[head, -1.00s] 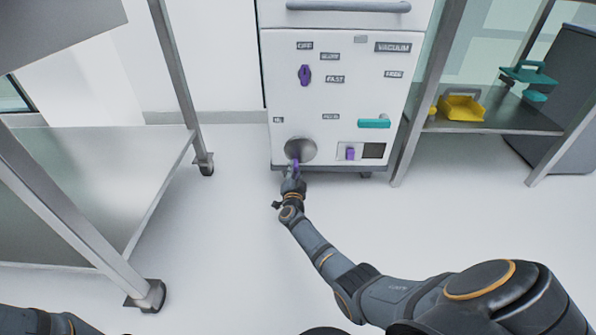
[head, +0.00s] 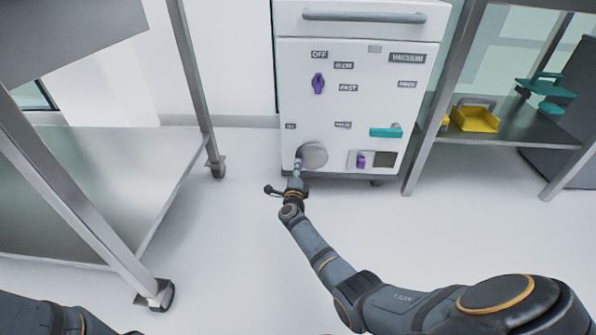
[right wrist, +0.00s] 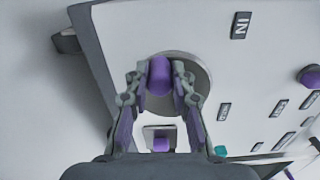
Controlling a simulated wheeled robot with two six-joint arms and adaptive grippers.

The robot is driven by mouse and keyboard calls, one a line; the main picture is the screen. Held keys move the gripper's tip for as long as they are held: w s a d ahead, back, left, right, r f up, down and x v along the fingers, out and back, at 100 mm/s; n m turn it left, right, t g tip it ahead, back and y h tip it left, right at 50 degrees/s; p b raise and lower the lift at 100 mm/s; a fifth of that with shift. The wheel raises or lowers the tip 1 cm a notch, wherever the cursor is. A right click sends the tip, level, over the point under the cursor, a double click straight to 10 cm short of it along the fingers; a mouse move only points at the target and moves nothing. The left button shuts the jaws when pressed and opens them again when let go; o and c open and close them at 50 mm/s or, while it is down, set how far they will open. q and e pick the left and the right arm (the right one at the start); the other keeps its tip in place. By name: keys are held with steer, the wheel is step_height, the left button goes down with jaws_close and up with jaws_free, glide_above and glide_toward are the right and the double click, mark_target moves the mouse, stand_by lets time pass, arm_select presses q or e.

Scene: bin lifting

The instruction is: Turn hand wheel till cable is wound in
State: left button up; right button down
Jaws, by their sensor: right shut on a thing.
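The hand wheel (head: 316,154) is a grey disc low on the front of a white cabinet, with a purple handle standing out from it. My right gripper (head: 298,167) is at the wheel's lower-left side. In the right wrist view, the fingers of my right gripper (right wrist: 160,80) close from both sides on the purple handle (right wrist: 160,68), with the grey wheel (right wrist: 198,75) behind it. I see no cable in either view. My left gripper is out of view; only part of my left arm shows at the bottom left.
The cabinet (head: 350,110) also carries a purple knob (head: 318,83), a teal handle (head: 385,132) and a small purple switch (head: 361,161). A metal table (head: 130,170) stands left. A shelf on the right holds a yellow bin (head: 475,119). The floor before the cabinet is clear.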

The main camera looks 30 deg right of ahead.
steer(key=shift+a+r+m, duration=0.1)
steer(key=shift+r+m, duration=0.15)
steer(key=shift+m, duration=0.25)
steer(key=c, duration=1.1)
jaws_free()
steer(key=shift+c, duration=0.2)
step_height(320, 180, up, 10)
steer(key=shift+r, duration=0.1)
